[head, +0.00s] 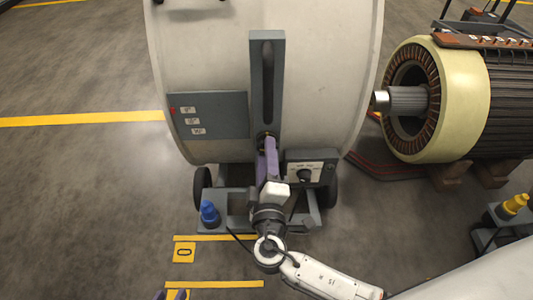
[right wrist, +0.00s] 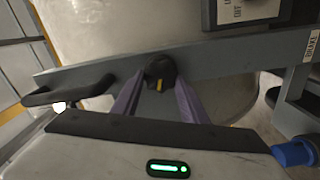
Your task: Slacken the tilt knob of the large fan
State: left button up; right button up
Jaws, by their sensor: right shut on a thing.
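The large fan (head: 330,70) is a big pale drum on a grey wheeled stand, with an upright slotted grey bracket (head: 267,70) in front. The tilt knob (right wrist: 160,72) is dark with a yellow mark and sits on the bracket; in the head view it is mostly hidden by the fingers. My right gripper (head: 267,142) reaches up to the bracket's lower end. In the right wrist view its purple fingers (right wrist: 160,88) are shut on the knob, one on each side.
A plate with angle labels (head: 208,130) is left of the bracket. A control box (head: 312,172) with a dark dial is right of my right gripper. A blue knob (head: 208,212) stands on the stand's base. Floor at left is clear.

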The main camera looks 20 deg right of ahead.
pick_arm(q)
jog(key=shift+w+a+r+p, duration=0.2)
jog(key=shift+r+p, duration=0.55)
jog(key=shift+p, duration=0.75)
pick_arm(e)
jog(key=shift+f+n, duration=0.1)
jog(key=shift+n, duration=4.6)
pick_arm(q)
jog(key=shift+a+m, duration=0.1)
jog(key=shift+m, duration=0.2)
jog(key=shift+s+f, duration=0.1)
jog(key=shift+f, duration=0.05)
pick_arm(e)
jog(key=o, duration=0.9)
pick_arm(q)
jog(key=shift+s+g, duration=0.15)
jog(key=shift+g, duration=0.15)
pick_arm(e)
jog(key=shift+o, duration=0.7)
